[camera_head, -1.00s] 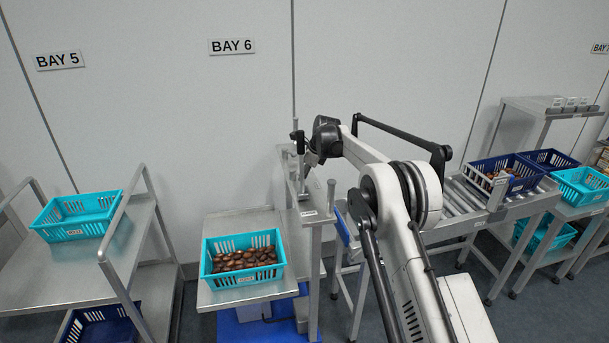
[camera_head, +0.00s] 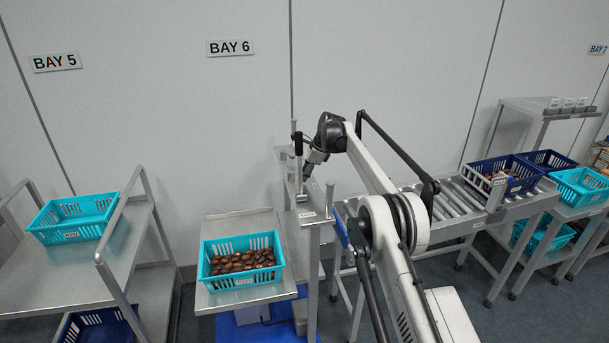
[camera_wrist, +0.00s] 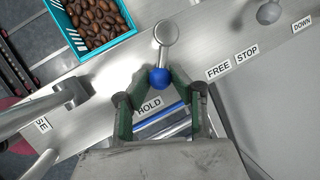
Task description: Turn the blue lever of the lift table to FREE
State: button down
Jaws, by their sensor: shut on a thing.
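The blue lever knob (camera_wrist: 159,77) sits at the end of a short metal lever whose round pivot (camera_wrist: 168,33) is above it in the wrist view. My gripper (camera_wrist: 158,84) is shut on the knob, one finger on each side. The lever points towards the HOLD label (camera_wrist: 149,106). The FREE label (camera_wrist: 218,71) lies to the right of the knob, with STOP (camera_wrist: 247,56) beyond it. In the head view my gripper (camera_head: 304,186) is low at the panel beside the lift table (camera_head: 246,296); the knob cannot be made out there.
A teal crate (camera_head: 216,283) of dates stands on the lift table. A metal post (camera_head: 329,198) rises close to my gripper. A grey knob (camera_wrist: 269,12) is near the DOWN label. A roller conveyor (camera_head: 455,200) with crates is to the right.

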jog(key=c, duration=1.5)
grip_release()
jog(key=shift+s+r, duration=0.1)
jog(key=shift+r, duration=0.05)
jog(key=v, duration=1.1)
jog(key=shift+d+r, duration=0.15)
jog(key=shift+r, duration=0.2)
